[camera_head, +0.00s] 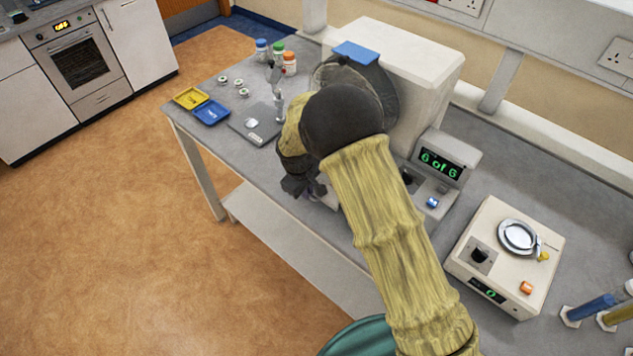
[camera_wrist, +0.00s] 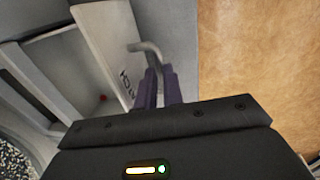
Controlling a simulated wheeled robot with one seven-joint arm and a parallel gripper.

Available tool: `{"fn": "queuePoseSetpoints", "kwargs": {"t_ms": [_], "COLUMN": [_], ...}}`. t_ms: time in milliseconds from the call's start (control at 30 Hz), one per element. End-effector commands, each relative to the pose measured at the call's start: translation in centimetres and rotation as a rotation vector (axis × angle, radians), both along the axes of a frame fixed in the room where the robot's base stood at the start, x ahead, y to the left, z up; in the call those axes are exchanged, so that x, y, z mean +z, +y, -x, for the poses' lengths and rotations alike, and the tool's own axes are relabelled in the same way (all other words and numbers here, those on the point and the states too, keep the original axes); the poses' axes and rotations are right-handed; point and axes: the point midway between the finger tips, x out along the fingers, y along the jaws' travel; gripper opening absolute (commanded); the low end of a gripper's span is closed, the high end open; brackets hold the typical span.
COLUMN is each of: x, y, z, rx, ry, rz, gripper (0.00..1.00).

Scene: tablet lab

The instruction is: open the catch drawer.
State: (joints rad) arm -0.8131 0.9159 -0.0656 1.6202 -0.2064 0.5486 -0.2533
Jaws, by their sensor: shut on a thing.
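The catch drawer shows in the wrist view, with its pale front panel (camera_wrist: 103,45) lettered, the word partly hidden by my fingers. The drawer stands open, and its grey inside shows to the left of the panel. A bent grey handle (camera_wrist: 146,50) sticks out from the panel. My gripper (camera_wrist: 160,80) has its purple fingers closed on this handle. In the head view my gripper (camera_head: 303,187) is low at the front edge of the bench, before the white machine (camera_head: 420,55). My arm hides most of the drawer there.
A small red thing (camera_wrist: 103,98) lies inside the drawer. On the grey bench, a display box (camera_head: 447,160) reads "6 of 6", right of my arm. A cream tester (camera_head: 470,255) stands further right. Yellow (camera_head: 190,97) and blue (camera_head: 210,112) trays lie left. The floor before the bench is clear.

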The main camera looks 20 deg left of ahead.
Motion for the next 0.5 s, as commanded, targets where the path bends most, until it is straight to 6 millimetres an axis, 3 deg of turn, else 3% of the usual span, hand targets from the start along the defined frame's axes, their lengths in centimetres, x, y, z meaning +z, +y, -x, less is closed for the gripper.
{"fn": "queuePoseSetpoints", "kwargs": {"t_ms": [233, 267, 300, 500], "x": [0.29, 0.30, 0.29, 0.20], "y": [0.35, 0.37, 0.37, 0.03], "z": [-0.21, -0.22, -0.21, -0.31], "rx": [0.001, 0.001, 0.001, -0.004], "ry": [-0.009, -0.009, -0.009, -0.006], "rz": [-0.012, -0.012, -0.012, -0.007], "gripper": [0.00, 0.13, 0.18, 0.18]}}
